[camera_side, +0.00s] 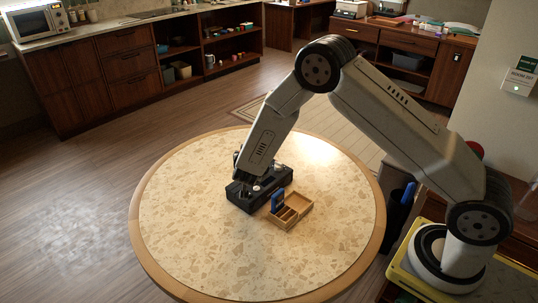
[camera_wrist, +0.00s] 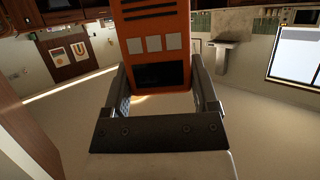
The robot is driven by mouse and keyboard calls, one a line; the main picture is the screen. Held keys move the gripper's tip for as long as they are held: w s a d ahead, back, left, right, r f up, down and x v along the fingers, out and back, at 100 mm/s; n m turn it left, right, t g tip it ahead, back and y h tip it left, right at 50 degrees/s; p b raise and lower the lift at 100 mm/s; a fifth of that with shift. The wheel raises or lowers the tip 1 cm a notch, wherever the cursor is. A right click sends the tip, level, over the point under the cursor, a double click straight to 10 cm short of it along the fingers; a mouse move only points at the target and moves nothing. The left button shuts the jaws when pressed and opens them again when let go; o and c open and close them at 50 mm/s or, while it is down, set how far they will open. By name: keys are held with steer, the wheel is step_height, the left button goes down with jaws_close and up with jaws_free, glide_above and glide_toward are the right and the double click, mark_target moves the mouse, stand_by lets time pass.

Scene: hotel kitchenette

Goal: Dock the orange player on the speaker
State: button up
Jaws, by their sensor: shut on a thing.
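The orange player (camera_wrist: 156,20) fills the upper middle of the wrist view, with pale square buttons and a dark screen. My gripper (camera_wrist: 158,78) is shut on it, one finger along each side. In the side view my gripper (camera_side: 242,178) is low over the dark speaker (camera_side: 240,202), at its left part. The player cannot be made out in the side view. Whether the player touches the speaker or its dock cannot be told.
A wooden compartment tray (camera_side: 290,213) stands right beside the speaker, with a blue item (camera_side: 277,201) upright in it. The round speckled table (camera_side: 190,220) is otherwise clear. A dark holder (camera_side: 396,215) stands beyond its right edge.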

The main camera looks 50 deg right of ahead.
steer(key=w+d+f, duration=0.1)
steer(key=w+f, duration=0.7)
steer(key=w, duration=0.3)
steer(key=shift+w+f, duration=0.15)
steer(key=shift+w, duration=0.1)
steer(key=shift+f, duration=0.15)
steer(key=shift+w+f, duration=0.15)
steer(key=shift+f, duration=0.75)
steer(key=shift+w+f, duration=0.1)
steer(key=shift+f, duration=0.8)
steer(key=shift+f, duration=0.15)
steer(key=o, duration=1.3)
